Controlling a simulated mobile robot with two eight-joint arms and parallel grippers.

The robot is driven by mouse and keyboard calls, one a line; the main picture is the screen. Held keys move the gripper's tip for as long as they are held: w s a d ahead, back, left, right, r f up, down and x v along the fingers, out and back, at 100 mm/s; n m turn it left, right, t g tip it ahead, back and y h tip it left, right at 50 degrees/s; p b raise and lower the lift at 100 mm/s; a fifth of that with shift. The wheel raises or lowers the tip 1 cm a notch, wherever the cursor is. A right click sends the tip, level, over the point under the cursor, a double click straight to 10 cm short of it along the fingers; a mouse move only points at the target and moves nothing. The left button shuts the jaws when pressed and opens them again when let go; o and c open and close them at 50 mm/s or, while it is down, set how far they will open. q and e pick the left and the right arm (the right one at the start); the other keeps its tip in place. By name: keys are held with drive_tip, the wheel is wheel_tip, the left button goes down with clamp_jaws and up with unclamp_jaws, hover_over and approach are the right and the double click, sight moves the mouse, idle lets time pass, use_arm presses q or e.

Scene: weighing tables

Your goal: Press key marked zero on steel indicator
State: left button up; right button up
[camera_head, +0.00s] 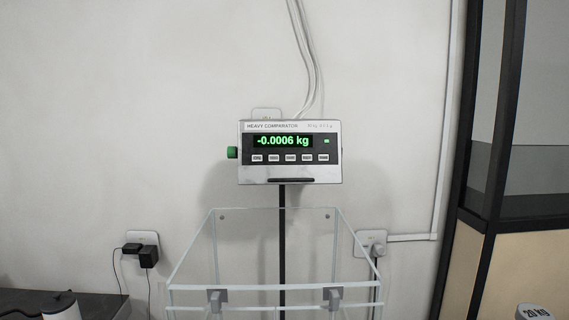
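The steel indicator (290,177) is a silver box on a dark post (282,240), in the middle of the head view. It is labelled HEAVY COMPARATOR, and its green display (283,141) reads -0.0006 kg. A row of several pale keys (290,158) runs below the display. Their lettering is too small to read, so I cannot tell which one is marked zero. A green knob (232,152) sticks out of the left side. Neither of my grippers shows, and nothing touches the keys.
A clear open-topped enclosure (190,258) with grey fittings stands below and in front of the indicator. A dark surface (100,303) is at lower left. A dark-framed partition (490,180) stands right. Space before the indicator looks clear.

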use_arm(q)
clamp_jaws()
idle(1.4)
